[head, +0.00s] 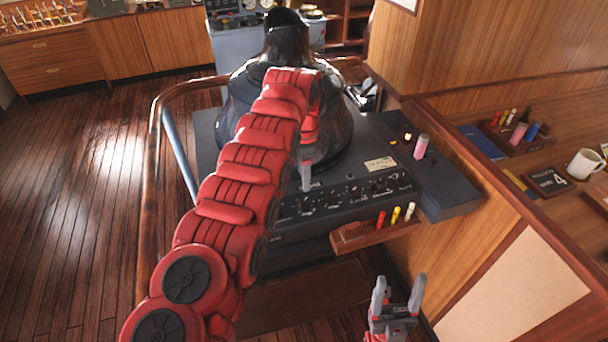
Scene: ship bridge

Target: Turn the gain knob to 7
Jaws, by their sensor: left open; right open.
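The control panel (345,195) is the dark front strip of the console, with a row of several small dark knobs (380,186). Their labels and settings are too small to read, so I cannot tell which is the gain knob. My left arm reaches over the console, and my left gripper (306,180) points down just above the left part of the knob row. It is open, partly hidden by the red arm, and whether it touches a knob I cannot tell. My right gripper (398,296) is open and empty, low in front of the console, apart from the panel.
A small wooden tray (350,238) with red, yellow and white markers juts out below the panel. A pink-topped cylinder (421,146) stands on the console's right. A large dark dome (250,90) rises behind. A wooden rail (150,180) runs on the left. A white mug (584,164) stands far right.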

